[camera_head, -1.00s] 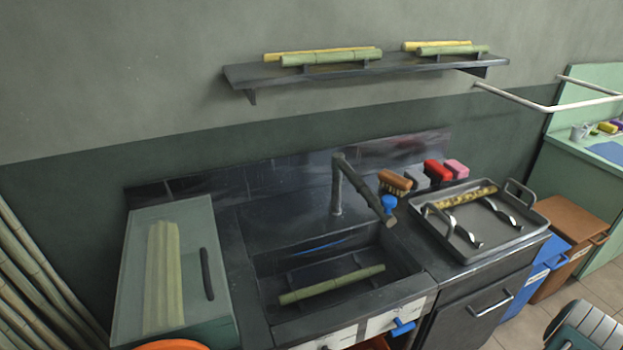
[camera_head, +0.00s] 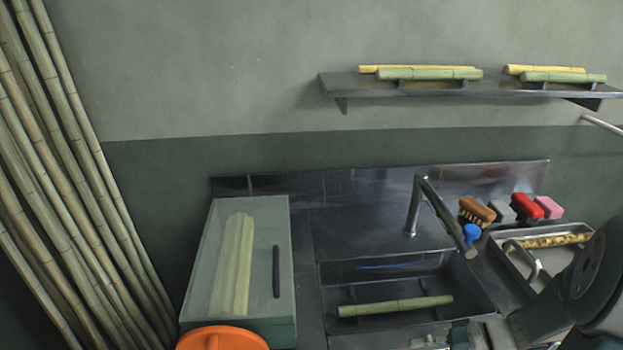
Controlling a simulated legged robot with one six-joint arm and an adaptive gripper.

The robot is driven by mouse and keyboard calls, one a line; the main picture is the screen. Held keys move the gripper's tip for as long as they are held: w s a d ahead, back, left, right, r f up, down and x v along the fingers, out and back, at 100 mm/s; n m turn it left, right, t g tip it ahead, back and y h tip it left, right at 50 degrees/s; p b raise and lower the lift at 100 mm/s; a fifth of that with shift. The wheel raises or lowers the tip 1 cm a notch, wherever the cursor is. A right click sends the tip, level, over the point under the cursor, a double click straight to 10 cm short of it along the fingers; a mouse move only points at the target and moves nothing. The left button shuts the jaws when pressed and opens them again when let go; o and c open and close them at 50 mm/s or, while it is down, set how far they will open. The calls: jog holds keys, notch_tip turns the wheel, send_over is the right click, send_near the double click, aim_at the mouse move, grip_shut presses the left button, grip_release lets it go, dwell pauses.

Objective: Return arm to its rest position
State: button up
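My arm (camera_head: 590,275) shows as dark, rounded links at the lower right, in front of the tray and the counter. It reaches left along the bottom edge. Grey-green parts there, just below the sink, look like my gripper (camera_head: 440,338). They are small and cut off by the frame edge, so I cannot tell whether the fingers are open or shut. Nothing is visibly held.
A green cane piece (camera_head: 395,306) lies in the sink (camera_head: 345,272) under the faucet (camera_head: 415,205). A lidded box (camera_head: 205,280) of peeled canes and an orange round object (camera_head: 222,339) are left. Brushes (camera_head: 477,211), a tray (camera_head: 512,255), a shelf (camera_head: 345,87) and tall canes (camera_head: 75,180) surround.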

jog(key=s+a+r+n+t+h, duration=0.1)
jog(key=s+a+r+h, duration=0.2)
jog(key=r, duration=0.5)
jog(key=s+a+r+n+t+h, duration=0.1)
jog(key=s+a+r+h, duration=0.3)
jog(key=r+h, duration=0.4)
jog(key=shift+s+r+n+t+h, duration=0.3)
jog(key=shift+s+r+t, duration=0.2)
jog(key=shift+r+t, duration=0.1)
